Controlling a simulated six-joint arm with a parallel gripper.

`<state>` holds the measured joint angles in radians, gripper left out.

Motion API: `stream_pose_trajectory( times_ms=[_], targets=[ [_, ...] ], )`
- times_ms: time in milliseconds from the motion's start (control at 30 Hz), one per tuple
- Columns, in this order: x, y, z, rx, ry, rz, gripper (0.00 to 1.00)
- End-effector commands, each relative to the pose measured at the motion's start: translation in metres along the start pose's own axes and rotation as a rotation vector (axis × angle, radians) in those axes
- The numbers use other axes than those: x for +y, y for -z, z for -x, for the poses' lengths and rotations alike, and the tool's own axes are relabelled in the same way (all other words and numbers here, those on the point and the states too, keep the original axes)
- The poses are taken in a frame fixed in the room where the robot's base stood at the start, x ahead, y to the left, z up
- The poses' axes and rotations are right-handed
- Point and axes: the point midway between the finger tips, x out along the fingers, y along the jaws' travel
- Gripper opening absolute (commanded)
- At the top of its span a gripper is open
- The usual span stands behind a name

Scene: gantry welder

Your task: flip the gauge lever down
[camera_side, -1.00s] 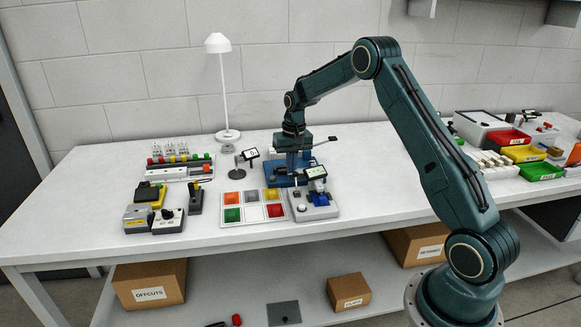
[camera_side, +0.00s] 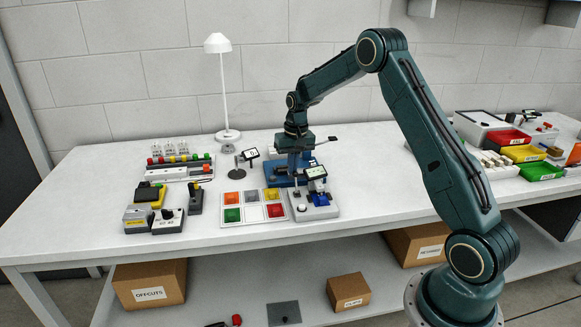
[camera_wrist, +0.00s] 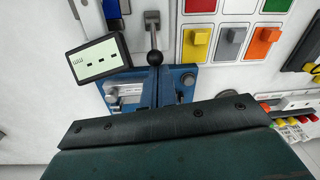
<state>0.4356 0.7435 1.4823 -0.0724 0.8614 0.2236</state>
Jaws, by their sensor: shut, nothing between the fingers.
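The gauge unit is a grey block (camera_side: 322,212) at the front middle of the bench, with a tilted display (camera_side: 316,172) that also shows in the wrist view (camera_wrist: 97,58). Its lever stands up beside the display; in the wrist view its black ball knob (camera_wrist: 155,57) ends a grey arm (camera_wrist: 152,22). My gripper (camera_side: 296,176) points down, just behind the lever and display. It is shut and empty. The fingertips are hard to make out in the wrist view, so I cannot tell whether they touch the knob.
A blue fixture (camera_side: 277,180) stands behind the gauge, close under my gripper. A tray of coloured squares (camera_side: 243,222) lies to the left, and a small display on a stand (camera_side: 249,155) behind it. Bare bench lies to the right (camera_side: 385,195).

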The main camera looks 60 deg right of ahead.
Motion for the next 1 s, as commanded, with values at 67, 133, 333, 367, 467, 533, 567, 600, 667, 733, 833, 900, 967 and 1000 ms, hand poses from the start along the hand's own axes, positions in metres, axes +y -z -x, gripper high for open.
stream_pose_trajectory(
  times_ms=[67,133,333,367,467,533,567,600,667,733,833,900,967,1000],
  targets=[
    [-0.0008,-0.0011,0.0011,0.012,-0.002,0.002,0.0],
    [-0.0008,-0.0013,0.0011,0.017,-0.002,0.003,0.0],
    [-0.0009,-0.0025,0.0019,0.035,-0.006,0.004,0.0],
    [-0.0009,-0.0027,0.002,0.038,-0.007,0.004,0.0],
    [-0.0011,-0.0035,0.0028,0.048,-0.009,0.004,0.0],
    [-0.0013,-0.0037,0.0034,0.057,-0.01,0.005,0.0],
    [-0.0014,-0.004,0.0035,0.06,-0.01,0.005,0.0],
    [-0.0014,-0.0046,0.0036,0.064,-0.011,0.006,0.0],
    [-0.0015,-0.0052,0.0037,0.071,-0.013,0.006,0.0],
    [-0.0016,-0.0055,0.0041,0.081,-0.014,0.006,0.0],
    [-0.0017,-0.0068,0.0047,0.094,-0.017,0.006,0.0],
    [-0.0021,-0.0075,0.0055,0.106,-0.019,0.007,0.0],
    [-0.0026,-0.0086,0.0061,0.118,-0.021,0.009,0.0],
    [-0.0029,-0.0097,0.0063,0.128,-0.023,0.01,0.0]
  ],
)
